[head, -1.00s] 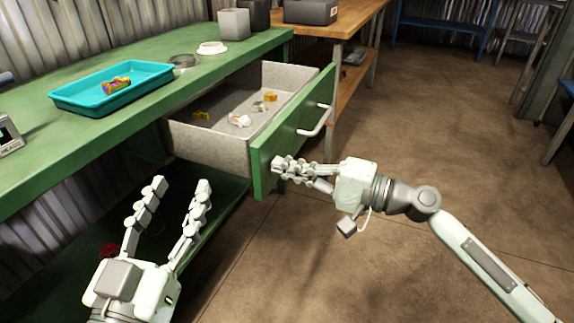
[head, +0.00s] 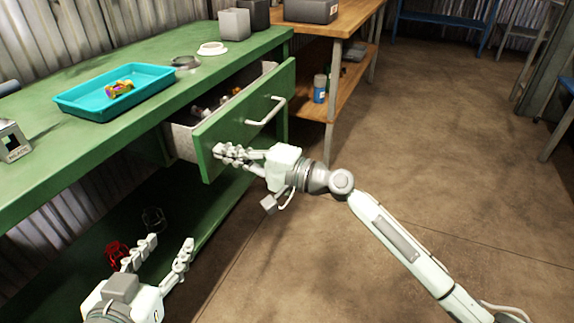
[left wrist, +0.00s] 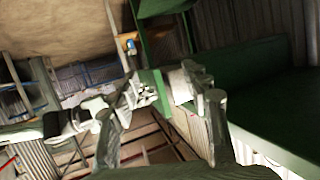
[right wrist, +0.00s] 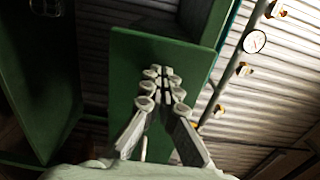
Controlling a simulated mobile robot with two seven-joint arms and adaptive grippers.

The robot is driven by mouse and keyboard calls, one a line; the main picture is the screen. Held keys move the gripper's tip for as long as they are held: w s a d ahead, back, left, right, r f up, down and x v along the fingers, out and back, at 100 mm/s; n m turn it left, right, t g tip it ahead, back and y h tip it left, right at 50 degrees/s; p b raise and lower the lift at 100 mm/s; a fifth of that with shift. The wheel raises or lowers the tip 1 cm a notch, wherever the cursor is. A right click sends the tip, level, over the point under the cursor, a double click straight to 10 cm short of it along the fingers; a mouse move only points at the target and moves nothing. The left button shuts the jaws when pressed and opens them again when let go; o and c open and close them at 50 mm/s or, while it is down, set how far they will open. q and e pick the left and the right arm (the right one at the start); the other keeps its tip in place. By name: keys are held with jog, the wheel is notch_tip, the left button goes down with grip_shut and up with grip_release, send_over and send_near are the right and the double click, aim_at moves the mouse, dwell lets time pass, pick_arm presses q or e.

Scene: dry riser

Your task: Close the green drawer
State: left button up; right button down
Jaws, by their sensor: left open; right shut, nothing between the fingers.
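The green drawer (head: 272,88) sits under the green workbench top and is partly open. Its front panel stands out from the bench, and a strip of the grey box with small items inside shows behind it. The silver handle (head: 268,112) is on the panel. My right gripper (head: 218,151) is shut and empty, its fingertips at the lower left part of the panel. In the right wrist view the fingers (right wrist: 160,72) lie against or just in front of the green panel (right wrist: 125,60). My left gripper (head: 170,242) is open and empty, low at the left, away from the drawer.
A teal tray (head: 75,103) with a colourful part lies on the bench top (head: 50,155). Grey bins (head: 234,24) stand at its far end. A red part (head: 117,254) lies on the lower shelf. A wooden table (head: 345,22) stands behind. The floor at right is clear.

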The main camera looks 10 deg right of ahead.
aim_at(191, 142)
jog(key=x, duration=0.8)
jog(key=shift+b, duration=0.35)
jog(key=shift+w+a, duration=0.35)
jog(key=shift+a, duration=0.1)
pick_arm(q)
jog(key=shift+t+h, duration=0.6)
jog(key=shift+t, duration=0.3)
jog(key=r, duration=0.1)
jog(key=d+r, duration=0.2)
jog(key=shift+w+d+r, duration=0.2)
jog(key=shift+w+r, duration=0.05)
jog(key=shift+r, duration=0.05)
pick_arm(e)
jog(key=shift+r, duration=0.1)
jog(key=shift+w+a, duration=0.1)
